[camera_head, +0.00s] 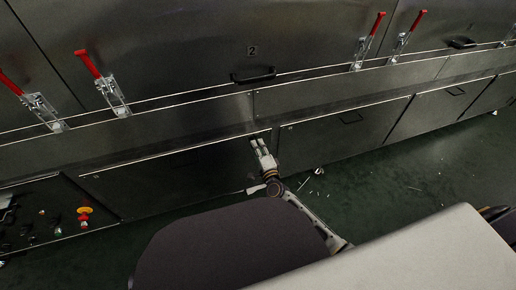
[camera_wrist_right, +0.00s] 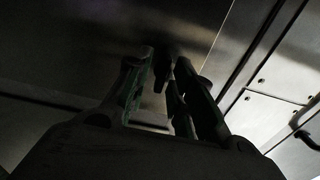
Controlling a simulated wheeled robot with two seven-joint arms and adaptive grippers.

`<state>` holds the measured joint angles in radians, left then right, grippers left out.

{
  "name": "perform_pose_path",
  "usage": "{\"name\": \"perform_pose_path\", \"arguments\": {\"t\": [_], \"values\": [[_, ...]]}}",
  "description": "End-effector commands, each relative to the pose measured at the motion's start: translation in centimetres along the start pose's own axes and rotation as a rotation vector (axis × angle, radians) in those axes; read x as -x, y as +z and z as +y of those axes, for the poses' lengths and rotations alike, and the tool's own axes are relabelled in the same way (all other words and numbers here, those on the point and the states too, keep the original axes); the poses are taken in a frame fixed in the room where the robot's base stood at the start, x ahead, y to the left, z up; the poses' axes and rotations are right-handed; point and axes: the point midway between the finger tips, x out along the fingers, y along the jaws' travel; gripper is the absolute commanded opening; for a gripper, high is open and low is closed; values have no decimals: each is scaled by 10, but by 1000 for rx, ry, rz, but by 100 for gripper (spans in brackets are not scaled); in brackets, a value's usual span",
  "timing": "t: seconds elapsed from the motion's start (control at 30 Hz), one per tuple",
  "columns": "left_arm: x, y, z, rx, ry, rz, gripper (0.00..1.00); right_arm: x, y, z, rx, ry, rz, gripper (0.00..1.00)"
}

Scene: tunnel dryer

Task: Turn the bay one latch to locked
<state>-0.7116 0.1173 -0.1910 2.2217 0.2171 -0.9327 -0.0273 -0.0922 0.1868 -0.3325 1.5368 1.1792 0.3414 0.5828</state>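Toggle latches with red handles sit along the dryer front. In the head view, one latch (camera_head: 38,105) is at the far left edge, and another (camera_head: 112,92) is just right of it, near the door marked 2. Both red handles tilt up and left. I cannot read a bay one label, so I cannot tell which latch is bay one's. My right gripper (camera_head: 262,146) is low in front of the lower panels, well apart from the latches. In the right wrist view its fingers (camera_wrist_right: 163,95) are apart, with nothing clearly held. My left gripper is out of view.
More red-handled latches (camera_head: 361,52) (camera_head: 399,46) stand at the upper right. A black door handle (camera_head: 253,77) is below the number 2. A control panel with a red and yellow button (camera_head: 84,213) is at lower left. The green floor (camera_head: 400,190) has small scattered debris.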

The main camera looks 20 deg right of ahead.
Motion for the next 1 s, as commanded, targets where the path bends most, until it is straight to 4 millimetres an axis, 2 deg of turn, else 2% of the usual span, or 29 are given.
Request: {"name": "perform_pose_path", "arguments": {"t": [0.57, 1.0], "values": [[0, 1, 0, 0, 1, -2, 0, 7, 0, 0, 2, 0, 0, 29], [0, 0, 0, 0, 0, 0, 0, 43, 0, 1, 2, 1, 0, 29]]}}
